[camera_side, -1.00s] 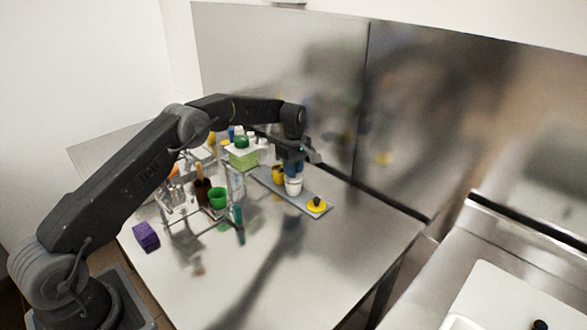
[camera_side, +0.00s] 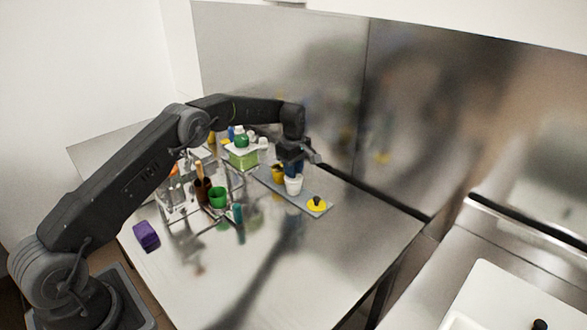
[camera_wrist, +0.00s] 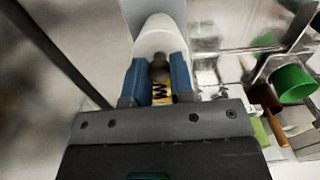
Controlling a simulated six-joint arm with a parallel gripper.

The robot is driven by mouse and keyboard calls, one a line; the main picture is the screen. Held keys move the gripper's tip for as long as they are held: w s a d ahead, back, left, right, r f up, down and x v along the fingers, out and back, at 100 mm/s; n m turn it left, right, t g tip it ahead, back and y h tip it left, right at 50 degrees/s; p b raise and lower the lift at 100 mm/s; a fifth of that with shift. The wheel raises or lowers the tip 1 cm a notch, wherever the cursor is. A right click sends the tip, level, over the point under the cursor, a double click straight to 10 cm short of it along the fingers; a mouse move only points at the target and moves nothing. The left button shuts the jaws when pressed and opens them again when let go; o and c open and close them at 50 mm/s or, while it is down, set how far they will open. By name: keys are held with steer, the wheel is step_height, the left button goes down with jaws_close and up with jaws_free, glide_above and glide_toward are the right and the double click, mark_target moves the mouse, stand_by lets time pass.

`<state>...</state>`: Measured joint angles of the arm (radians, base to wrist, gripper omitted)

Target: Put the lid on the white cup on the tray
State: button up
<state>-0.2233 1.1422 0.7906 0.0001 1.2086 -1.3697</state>
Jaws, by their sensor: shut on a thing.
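The white cup (camera_side: 293,187) stands upright on the grey tray (camera_side: 270,183). My gripper (camera_side: 293,168) points down right above this cup, its blue fingers close to the rim. In the wrist view my gripper (camera_wrist: 159,78) is shut on the grey knob of the lid (camera_wrist: 159,62), with a white rounded shape around it. The lid is mostly hidden by the fingers, and I cannot tell whether it touches the rim. A yellow cup (camera_side: 278,174) stands beside the white cup, and a yellow lid with a black knob (camera_side: 317,204) lies at the tray's near end.
A clear rack (camera_side: 178,208) with a green cup (camera_side: 217,197) and a brown cup (camera_side: 202,190) stands to the left.

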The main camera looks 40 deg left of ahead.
stand_by(0.3)
steer(key=o, duration=1.4)
steer(key=shift+o, duration=0.2)
steer(key=shift+r, duration=0.15)
steer(key=shift+r, duration=3.35)
jaws_close()
steer(key=shift+f, duration=0.45)
